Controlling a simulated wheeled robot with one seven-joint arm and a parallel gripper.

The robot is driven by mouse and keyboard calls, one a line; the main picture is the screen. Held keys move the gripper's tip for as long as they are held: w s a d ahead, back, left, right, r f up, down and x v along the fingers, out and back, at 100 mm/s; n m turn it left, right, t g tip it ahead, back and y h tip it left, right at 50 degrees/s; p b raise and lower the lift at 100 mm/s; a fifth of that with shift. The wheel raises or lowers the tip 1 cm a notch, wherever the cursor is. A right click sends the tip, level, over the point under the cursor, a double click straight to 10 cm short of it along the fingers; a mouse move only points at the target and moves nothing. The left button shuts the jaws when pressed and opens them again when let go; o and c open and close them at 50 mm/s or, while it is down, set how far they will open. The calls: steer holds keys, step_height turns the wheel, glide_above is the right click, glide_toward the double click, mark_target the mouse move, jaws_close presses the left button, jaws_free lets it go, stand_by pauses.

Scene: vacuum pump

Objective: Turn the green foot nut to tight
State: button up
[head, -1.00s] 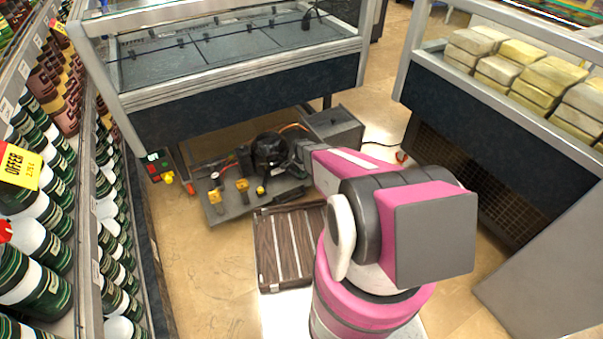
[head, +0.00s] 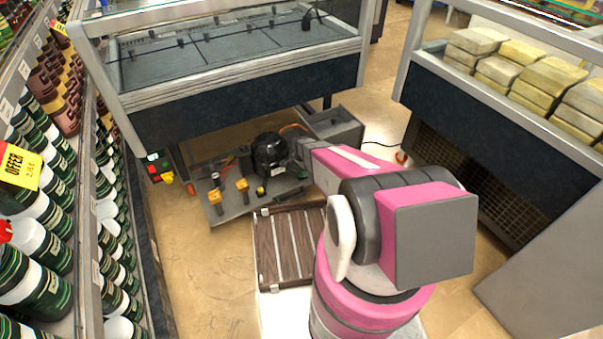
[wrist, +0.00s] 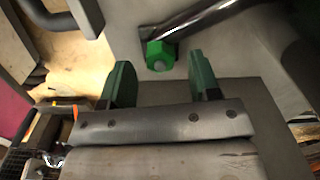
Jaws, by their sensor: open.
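The green foot nut (wrist: 158,56) shows in the wrist view, a green hex nut on a grey surface, with a dark metal bar beside it running up to the right. My gripper (wrist: 160,78) is open and empty. Its two green fingers stand apart, left and right of the nut's line, and the nut lies just beyond the fingertips, roughly centred in the gap. I cannot tell whether any finger touches it. In the head view the black pump (head: 270,153) stands on a grey base plate (head: 232,210). My arm hides the nut and my fingertips there.
A grey box (head: 335,128) stands right of the pump under the display case (head: 240,80). Yellow-handled parts (head: 242,185) stand on the plate. Shelves of bottles line the left.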

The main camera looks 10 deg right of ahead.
step_height(320, 180, up, 9)
stand_by(0.3)
step_height(320, 180, down, 11)
steer(key=n, duration=1.8)
steer(key=shift+s+d, duration=0.15)
steer(key=shift+c, duration=0.3)
steer(key=c, duration=0.9)
